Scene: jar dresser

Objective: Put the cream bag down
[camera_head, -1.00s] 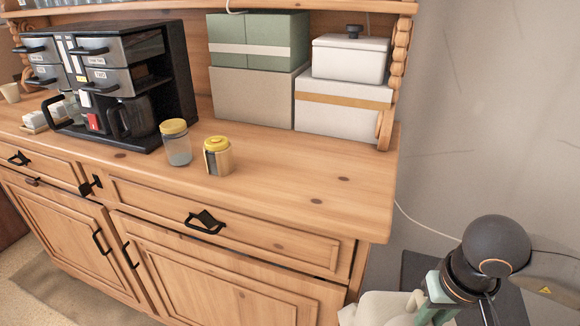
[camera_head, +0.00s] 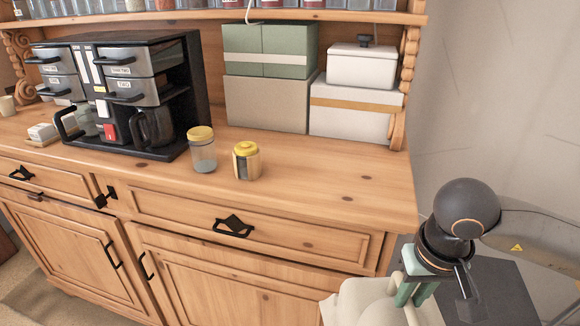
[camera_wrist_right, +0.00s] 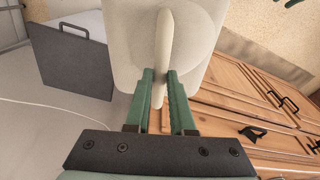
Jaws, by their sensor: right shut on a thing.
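The cream bag (camera_head: 368,303) is at the bottom right of the head view, in front of the dresser's right end. It also shows at the top of the right wrist view (camera_wrist_right: 204,40). My right gripper (camera_head: 412,291) is shut on the bag's upper edge; in the wrist view its green fingers (camera_wrist_right: 160,84) pinch an upright cream ridge or handle. The bag's lower part is cut off in the head view, so what is below it cannot be seen. My left gripper is not in view.
The wooden dresser top (camera_head: 330,180) has clear room at its front right. Two yellow-lidded jars (camera_head: 203,155) (camera_head: 246,165) stand mid-top, beside a black coffee machine (camera_head: 125,90). Storage boxes (camera_head: 265,103) stand at the back. A dark grey panel with a handle (camera_wrist_right: 72,65) shows in the wrist view.

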